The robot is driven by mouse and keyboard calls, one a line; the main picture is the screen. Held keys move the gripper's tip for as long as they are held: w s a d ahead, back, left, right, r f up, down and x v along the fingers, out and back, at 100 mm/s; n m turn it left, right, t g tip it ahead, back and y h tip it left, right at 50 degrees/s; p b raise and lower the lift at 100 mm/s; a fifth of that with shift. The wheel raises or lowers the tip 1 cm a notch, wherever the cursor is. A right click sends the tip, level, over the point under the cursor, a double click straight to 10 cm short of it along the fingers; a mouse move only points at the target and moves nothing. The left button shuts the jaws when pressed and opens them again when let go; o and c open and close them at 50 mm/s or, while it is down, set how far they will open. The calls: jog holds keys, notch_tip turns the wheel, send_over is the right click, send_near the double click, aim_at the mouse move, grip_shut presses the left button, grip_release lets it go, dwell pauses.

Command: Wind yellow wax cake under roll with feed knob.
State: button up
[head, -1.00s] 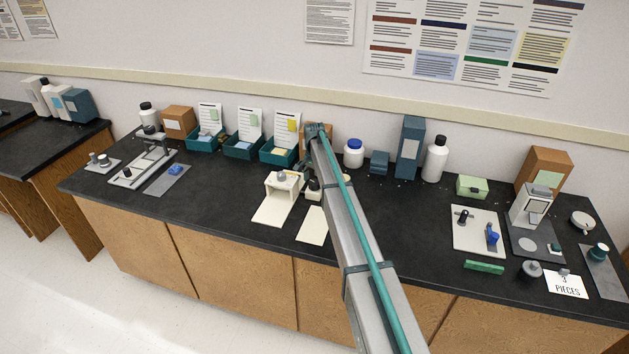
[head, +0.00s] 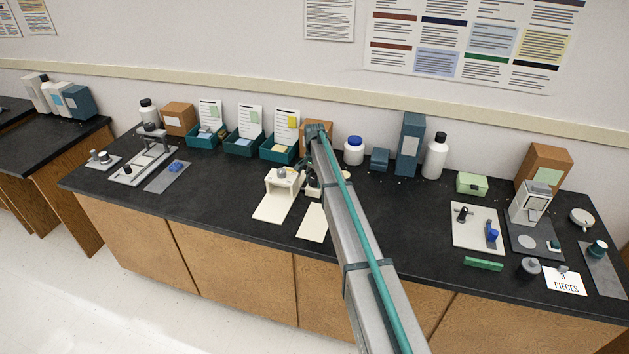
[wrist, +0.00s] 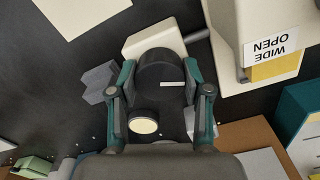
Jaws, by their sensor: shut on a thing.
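My gripper (wrist: 160,88) is shut on a dark round knob (wrist: 158,68) with a pale mark on its face. The knob sits beside a cream block (wrist: 150,38), and a grey shaft links this side to a cream machine (wrist: 228,40) labelled "WIDE OPEN". A yellow patch (wrist: 275,68) shows just beneath that label; I cannot tell whether it is the wax cake. In the head view the cream machine (head: 284,178) stands left of my arm, with a pale plate in front. My fingers and the knob are mostly hidden there by my arm. The roll is not clearly visible.
Teal bins (head: 240,148) with cards and a brown box stand behind the machine. A second pale plate (head: 312,222) lies right of it. A white jar (head: 354,150) and bottle (head: 434,158) stand at right.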

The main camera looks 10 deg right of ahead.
jog(key=n+b, duration=0.3)
jog(key=n, duration=0.1)
jog(key=shift+f+n+b, duration=0.15)
jog(key=shift+n+b, duration=0.15)
jog(key=n+b, duration=0.3)
jog(key=n, duration=0.3)
jog(key=n+b, duration=0.1)
jog(key=n, duration=0.4)
jog(key=shift+n+b, duration=0.4)
jog(key=n+b, duration=0.1)
jog(key=n, duration=0.4)
jog(key=shift+r, duration=0.2)
jog(key=shift+n, duration=0.3)
jog(key=o, duration=1.2)
jog(key=shift+c, duration=0.2)
